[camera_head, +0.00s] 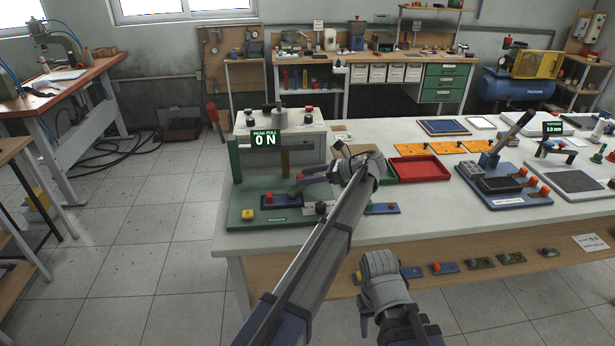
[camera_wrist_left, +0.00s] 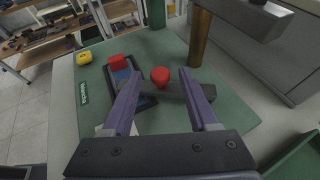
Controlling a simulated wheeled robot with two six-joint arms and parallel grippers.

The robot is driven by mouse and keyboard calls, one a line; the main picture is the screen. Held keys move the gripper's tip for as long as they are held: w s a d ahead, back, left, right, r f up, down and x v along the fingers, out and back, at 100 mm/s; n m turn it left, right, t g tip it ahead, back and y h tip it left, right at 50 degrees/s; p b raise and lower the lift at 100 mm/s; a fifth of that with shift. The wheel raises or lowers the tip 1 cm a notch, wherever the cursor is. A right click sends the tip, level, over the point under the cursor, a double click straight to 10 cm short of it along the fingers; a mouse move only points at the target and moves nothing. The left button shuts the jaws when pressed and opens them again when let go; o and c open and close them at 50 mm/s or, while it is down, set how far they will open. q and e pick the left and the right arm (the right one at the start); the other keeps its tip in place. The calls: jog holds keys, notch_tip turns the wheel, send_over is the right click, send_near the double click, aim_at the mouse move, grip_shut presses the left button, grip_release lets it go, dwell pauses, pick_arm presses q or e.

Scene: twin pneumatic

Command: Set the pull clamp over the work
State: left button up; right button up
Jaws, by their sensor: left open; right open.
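The pull clamp, a dark grey bar (camera_wrist_left: 172,92) with a red knob (camera_wrist_left: 160,75), shows in the left wrist view. It crosses between and below my left gripper's fingers, its left end over a blue plate (camera_head: 283,202) with a red block (camera_head: 268,198). My left gripper (camera_head: 312,174) is open. In the left wrist view its purple fingertips (camera_wrist_left: 160,78) stand either side of the red knob, with a gap to each; whether they touch the bar I cannot tell.
The green base (camera_head: 240,190) carries a brown post (camera_head: 285,163), a yellow button (camera_head: 248,214) and a display (camera_head: 266,139) reading PEAK PULL 0 N. A red tray (camera_head: 420,169) lies to the right.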

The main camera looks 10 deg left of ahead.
pick_arm(q)
jog(key=p+v, duration=0.3)
jog(key=v, duration=0.4)
jog(key=shift+w+r, duration=0.1)
jog(key=shift+d, duration=0.4)
